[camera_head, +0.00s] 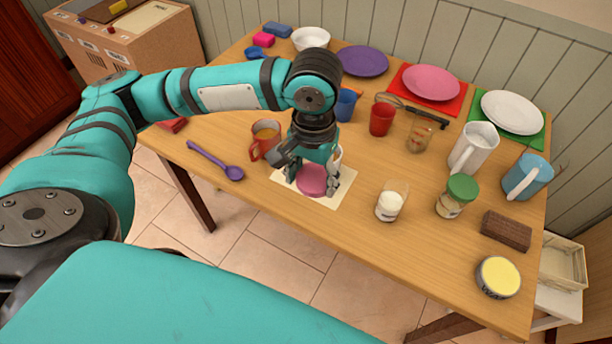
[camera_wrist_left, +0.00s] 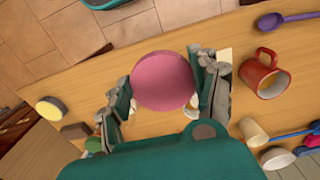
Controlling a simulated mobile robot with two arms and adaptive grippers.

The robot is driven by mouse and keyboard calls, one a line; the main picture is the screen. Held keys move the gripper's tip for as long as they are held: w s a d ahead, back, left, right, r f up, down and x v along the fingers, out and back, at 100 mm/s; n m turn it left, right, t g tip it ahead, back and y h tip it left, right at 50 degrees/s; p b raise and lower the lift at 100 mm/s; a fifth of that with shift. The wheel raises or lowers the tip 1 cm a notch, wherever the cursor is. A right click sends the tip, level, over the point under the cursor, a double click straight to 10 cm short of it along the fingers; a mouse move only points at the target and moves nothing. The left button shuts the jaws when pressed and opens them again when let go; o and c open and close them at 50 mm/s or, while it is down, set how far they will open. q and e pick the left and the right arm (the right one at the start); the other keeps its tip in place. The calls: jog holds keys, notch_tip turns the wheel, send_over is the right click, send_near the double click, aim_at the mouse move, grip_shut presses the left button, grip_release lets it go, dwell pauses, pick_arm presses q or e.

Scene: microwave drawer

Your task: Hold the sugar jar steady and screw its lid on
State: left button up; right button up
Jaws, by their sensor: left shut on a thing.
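A round pink lid (camera_head: 312,180) is between the fingers of my left gripper (camera_head: 314,184), over the cream sheet (camera_head: 345,190) near the table's front edge. I cannot tell whether the lid still touches the sheet. In the left wrist view the pink lid (camera_wrist_left: 163,80) fills the space between the two fingers, which close on its sides. The sugar jar (camera_head: 390,203), clear glass with white content, stands upright and open to the right of the gripper, apart from it. My right gripper is in neither view.
A jar with a green lid (camera_head: 460,190) stands right of the sugar jar. An orange mug (camera_head: 265,138) and a purple spoon (camera_head: 215,160) are to the left. A brown block (camera_head: 506,231) and a yellow-topped tin (camera_head: 498,277) are at the right. Cups and plates stand behind.

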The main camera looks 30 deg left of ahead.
aim_at(391, 202)
pick_arm(q)
jog(key=w+d+f+m, duration=0.1)
jog(key=w+d+m, duration=0.3)
jog(key=w+d, duration=0.8)
jog(key=shift+d, duration=0.9)
jog(key=shift+f, duration=0.1)
jog(key=shift+f, duration=1.9)
